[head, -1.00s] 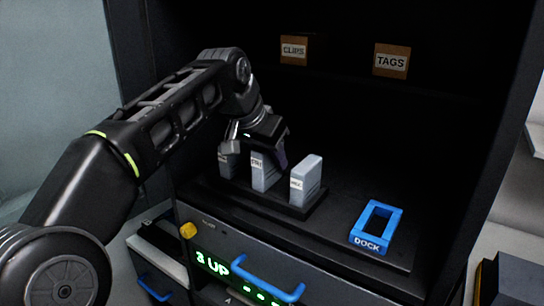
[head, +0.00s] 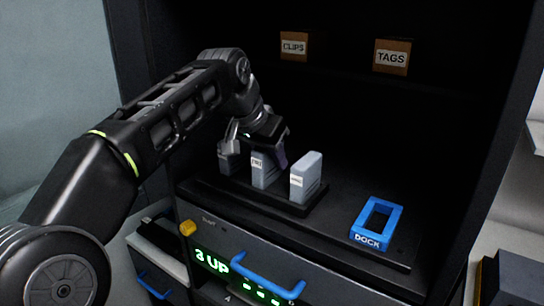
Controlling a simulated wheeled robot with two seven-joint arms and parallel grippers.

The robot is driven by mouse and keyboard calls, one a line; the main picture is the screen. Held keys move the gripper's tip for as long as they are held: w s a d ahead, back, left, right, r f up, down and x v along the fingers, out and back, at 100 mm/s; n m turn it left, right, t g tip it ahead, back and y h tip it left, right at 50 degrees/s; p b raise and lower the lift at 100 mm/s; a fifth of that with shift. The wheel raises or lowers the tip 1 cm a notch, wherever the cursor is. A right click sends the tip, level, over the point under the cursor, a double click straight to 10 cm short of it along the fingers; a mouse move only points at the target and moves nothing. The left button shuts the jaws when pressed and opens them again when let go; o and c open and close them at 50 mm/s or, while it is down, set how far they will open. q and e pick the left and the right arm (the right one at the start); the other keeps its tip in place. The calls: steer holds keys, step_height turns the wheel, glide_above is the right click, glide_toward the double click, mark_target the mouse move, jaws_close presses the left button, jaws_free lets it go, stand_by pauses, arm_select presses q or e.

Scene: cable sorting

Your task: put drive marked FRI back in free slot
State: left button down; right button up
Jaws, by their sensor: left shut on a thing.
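Three grey drives stand upright in a black rack (head: 258,199) on the cabinet shelf. The middle drive (head: 266,176) has a small white label, too small to read surely. My left gripper (head: 263,152) is over it, pointing down, shut on its upper part. The right drive (head: 307,176) stands clear of the gripper, its label unreadable. The left drive (head: 228,165) is partly hidden by my gripper. I cannot tell whether the held drive is fully seated. My right gripper is not in view.
An empty blue frame marked DOCK (head: 376,223) lies on the shelf at right. Boxes marked CLIPS (head: 294,46) and TAGS (head: 391,58) sit higher up.

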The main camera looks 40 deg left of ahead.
arm_select(q)
steer(key=shift+f, duration=0.25)
stand_by(0.4)
steer(key=c, duration=1)
jaws_free()
steer(key=shift+c, duration=0.2)
steer(key=shift+o, duration=0.5)
steer(key=o, duration=0.4)
steer(key=shift+c, duration=0.2)
